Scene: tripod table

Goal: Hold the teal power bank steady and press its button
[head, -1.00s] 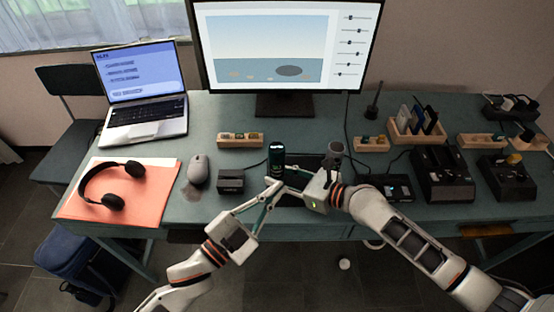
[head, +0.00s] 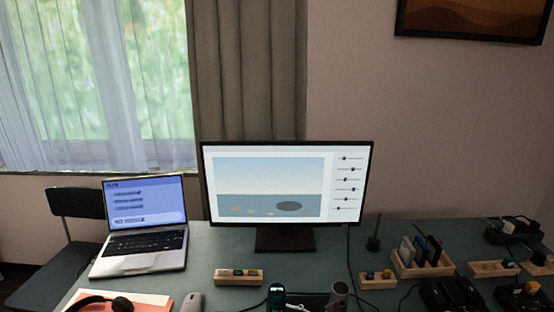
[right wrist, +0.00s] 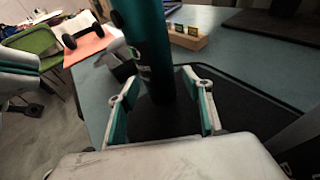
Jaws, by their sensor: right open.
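The teal power bank (head: 276,298) stands upright at the bottom edge of the head view, with only its dark top part showing. In the right wrist view the tall power bank (right wrist: 148,45) rises past the top edge. My right gripper (right wrist: 158,80) is open, its two teal-padded fingers low beside the power bank, one on each side. I cannot tell whether they touch it. The button cannot be made out. My left gripper is not in view; pale arm parts show at the left edge of the right wrist view.
A monitor (head: 288,180) stands behind the power bank, and a laptop (head: 143,240) is at left. A wooden tray (head: 239,277) with small items lies left of it. Headphones (right wrist: 82,32) lie on an orange folder.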

